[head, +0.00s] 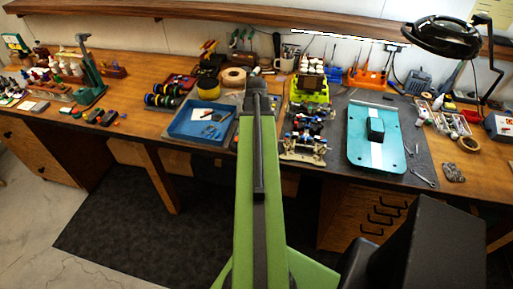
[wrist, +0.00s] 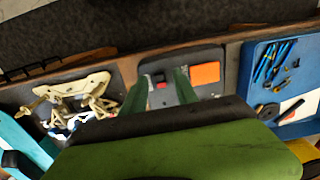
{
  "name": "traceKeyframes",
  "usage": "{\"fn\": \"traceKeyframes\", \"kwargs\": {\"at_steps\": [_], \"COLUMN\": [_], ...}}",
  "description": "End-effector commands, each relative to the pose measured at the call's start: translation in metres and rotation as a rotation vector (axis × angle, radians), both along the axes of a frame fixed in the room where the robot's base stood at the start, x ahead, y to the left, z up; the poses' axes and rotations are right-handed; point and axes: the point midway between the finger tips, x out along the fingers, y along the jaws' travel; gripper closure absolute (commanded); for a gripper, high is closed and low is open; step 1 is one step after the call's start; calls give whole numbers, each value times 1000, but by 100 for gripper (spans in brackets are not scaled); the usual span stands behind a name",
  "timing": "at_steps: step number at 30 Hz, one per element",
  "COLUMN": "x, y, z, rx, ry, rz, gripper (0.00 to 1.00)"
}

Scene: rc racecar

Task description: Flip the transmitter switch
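In the wrist view, a dark grey panel (wrist: 207,58) with an orange patch (wrist: 205,73) and a small red switch-like part (wrist: 160,78) lies by the table's edge; it looks like the transmitter. My gripper (wrist: 159,90) has its two green fingers apart, one on each side of the red part in the picture. Nothing shows held between them. I cannot tell whether the fingers touch the panel. The dark and green arm body covers the lower part of the wrist view. In the head view, my green arm hides the gripper's fingertips and the panel.
The blue tray (head: 178,130) with tools stands just left of my arm. The car chassis (head: 304,148) is just right of it, and the teal car body (head: 360,154) lies further right. A lamp (head: 440,38) overhangs the right side. The tabletop is crowded.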

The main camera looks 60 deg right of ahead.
Motion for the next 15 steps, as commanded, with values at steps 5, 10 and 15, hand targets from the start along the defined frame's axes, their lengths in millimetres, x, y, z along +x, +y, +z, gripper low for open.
{"fn": "traceKeyframes", "kwargs": {"at_steps": [5,10,15], "x": [0,0,1], "y": [0,0,0], "z": [-3,-3,-3], "rx": [0,0,0], "ry": [0,0,0], "rz": [0,1,1], "gripper": [65,72,95]}}
